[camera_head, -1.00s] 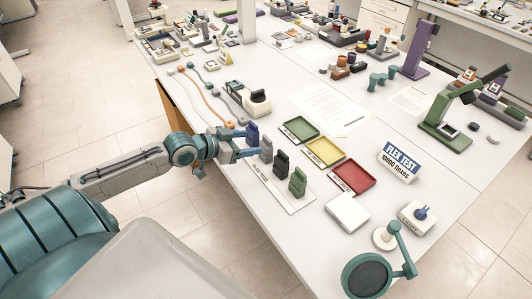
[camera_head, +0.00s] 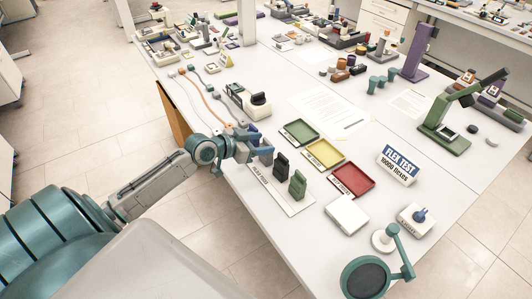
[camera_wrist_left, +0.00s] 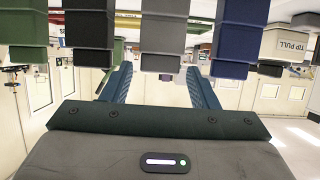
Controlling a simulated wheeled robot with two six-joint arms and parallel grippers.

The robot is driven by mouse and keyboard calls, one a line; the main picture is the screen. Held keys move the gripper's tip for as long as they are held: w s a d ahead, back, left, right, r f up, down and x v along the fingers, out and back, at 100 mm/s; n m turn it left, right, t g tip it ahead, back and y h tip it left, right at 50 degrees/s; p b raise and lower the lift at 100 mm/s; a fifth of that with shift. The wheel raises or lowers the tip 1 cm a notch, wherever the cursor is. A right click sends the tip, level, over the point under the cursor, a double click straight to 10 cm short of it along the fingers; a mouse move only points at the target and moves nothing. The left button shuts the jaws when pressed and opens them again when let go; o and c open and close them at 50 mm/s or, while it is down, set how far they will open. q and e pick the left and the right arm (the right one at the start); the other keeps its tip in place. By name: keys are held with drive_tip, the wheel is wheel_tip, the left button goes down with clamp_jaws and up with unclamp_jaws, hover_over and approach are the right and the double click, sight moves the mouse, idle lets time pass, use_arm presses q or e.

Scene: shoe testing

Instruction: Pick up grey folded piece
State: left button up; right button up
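The grey folded piece (camera_wrist_left: 163,38) hangs centred at the top of the upside-down left wrist view, lined up between my left gripper's fingers. My left gripper (camera_wrist_left: 159,76) is open, with one teal finger towards each side of the piece; I cannot tell whether they touch it. In the head view my left gripper (camera_head: 262,148) is at the row of folded pieces, and the grey piece is largely hidden there. A black piece (camera_head: 281,166) and a green piece (camera_head: 297,183) stand beside it. A dark blue piece (camera_wrist_left: 238,35) is on its other side. My right gripper is not in view.
The folded pieces stand in a row on a white labelled sheet (camera_head: 293,208) near the table's left edge. Green (camera_head: 299,132), yellow (camera_head: 325,153) and red (camera_head: 351,180) trays lie to the right. A white box (camera_head: 347,214) stands in front of the red tray.

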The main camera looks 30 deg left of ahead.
use_arm(q)
drive_tip(key=c, duration=1)
drive_tip(key=shift+o, duration=0.2)
